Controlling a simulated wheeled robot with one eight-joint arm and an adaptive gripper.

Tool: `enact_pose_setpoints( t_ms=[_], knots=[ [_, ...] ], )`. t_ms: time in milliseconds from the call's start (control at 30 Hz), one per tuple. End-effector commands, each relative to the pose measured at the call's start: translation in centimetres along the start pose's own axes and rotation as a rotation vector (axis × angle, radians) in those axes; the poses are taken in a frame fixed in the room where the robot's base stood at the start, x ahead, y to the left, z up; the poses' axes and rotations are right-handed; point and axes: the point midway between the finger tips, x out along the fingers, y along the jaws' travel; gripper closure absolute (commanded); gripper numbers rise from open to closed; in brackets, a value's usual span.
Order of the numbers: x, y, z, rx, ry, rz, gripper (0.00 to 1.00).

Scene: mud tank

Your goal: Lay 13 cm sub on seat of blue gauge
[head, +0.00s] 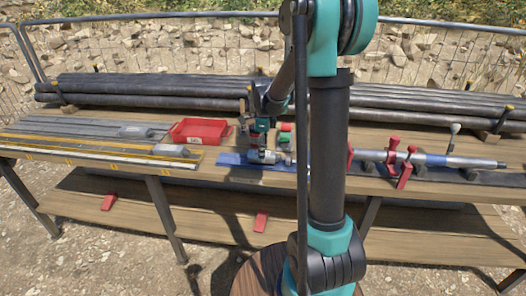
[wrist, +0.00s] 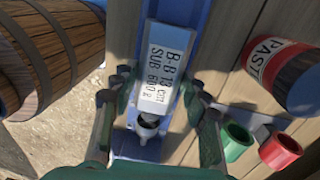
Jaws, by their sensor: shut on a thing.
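The sub (wrist: 165,55) is a short silver-grey piece in the wrist view, with a printed label reading "B-B 13 cm SUB 600 2" and a narrower end towards me. My gripper (wrist: 160,88) has one finger on each side of it and is shut on it. The blue gauge (wrist: 135,146) lies beneath the sub, running along the bench. Whether the sub touches the seat cannot be told, as the sub hides it. In the head view my gripper (head: 262,141) is low over the blue gauge (head: 232,159), partly hidden near my arm.
A paste tin (wrist: 285,72), a green ring (wrist: 235,142) and a red ring (wrist: 280,150) stand right of the gauge. A wooden barrel (wrist: 50,50) is at left. A red tray (head: 199,131), red clamps (head: 405,168) holding a long bar, and stacked pipes (head: 150,90) are around.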

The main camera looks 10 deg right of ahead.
Motion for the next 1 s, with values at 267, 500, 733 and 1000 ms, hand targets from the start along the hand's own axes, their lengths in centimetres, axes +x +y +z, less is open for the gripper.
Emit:
enact_pose_setpoints(
  t_ms=[267,500,733,1000],
  knots=[
    [0.45,-0.02,-0.01,0.000,0.000,0.000,1.00],
    [0.45,-0.02,-0.01,0.000,0.000,0.000,0.51],
    [0.45,-0.02,-0.01,0.000,0.000,0.000,0.31],
    [0.48,-0.02,-0.01,0.000,0.000,0.000,0.17]
  ],
)
